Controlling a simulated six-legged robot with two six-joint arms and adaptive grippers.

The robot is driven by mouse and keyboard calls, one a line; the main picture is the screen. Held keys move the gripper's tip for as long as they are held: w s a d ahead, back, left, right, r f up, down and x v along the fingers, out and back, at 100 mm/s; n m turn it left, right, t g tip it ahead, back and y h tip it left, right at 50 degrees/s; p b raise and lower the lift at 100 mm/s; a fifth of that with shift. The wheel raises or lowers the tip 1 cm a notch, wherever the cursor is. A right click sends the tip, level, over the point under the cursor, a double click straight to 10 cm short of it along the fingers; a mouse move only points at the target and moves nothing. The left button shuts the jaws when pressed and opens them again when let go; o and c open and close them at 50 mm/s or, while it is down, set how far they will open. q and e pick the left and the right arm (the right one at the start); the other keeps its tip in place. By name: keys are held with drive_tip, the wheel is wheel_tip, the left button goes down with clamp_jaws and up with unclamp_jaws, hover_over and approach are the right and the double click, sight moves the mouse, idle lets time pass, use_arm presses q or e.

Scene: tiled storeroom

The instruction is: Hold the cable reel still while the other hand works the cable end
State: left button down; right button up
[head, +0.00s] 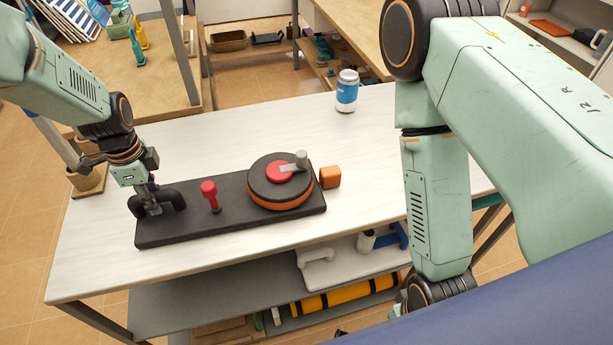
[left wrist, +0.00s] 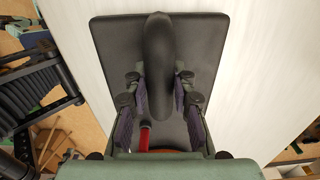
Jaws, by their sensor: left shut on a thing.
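The cable reel (head: 281,185) is a flat black and orange drum with a red hub and a grey crank knob. It sits on the right part of a long black base board (head: 238,228). A thick black arched handle (head: 174,194) stands at the board's left end. My left gripper (head: 150,204) is shut on this handle; in the left wrist view the handle (left wrist: 159,50) runs between the two fingers. A red knob (head: 209,190) stands on the board between handle and reel. No loose cable end is distinguishable.
The board lies on a pale table (head: 250,135). An orange block (head: 330,176) sits just right of the reel. A blue and white can (head: 347,91) stands at the back. The table's back middle is clear.

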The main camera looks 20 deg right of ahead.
drive_tip(key=shift+r+p, duration=0.35)
idle(0.4)
drive_tip(key=shift+o, duration=0.3)
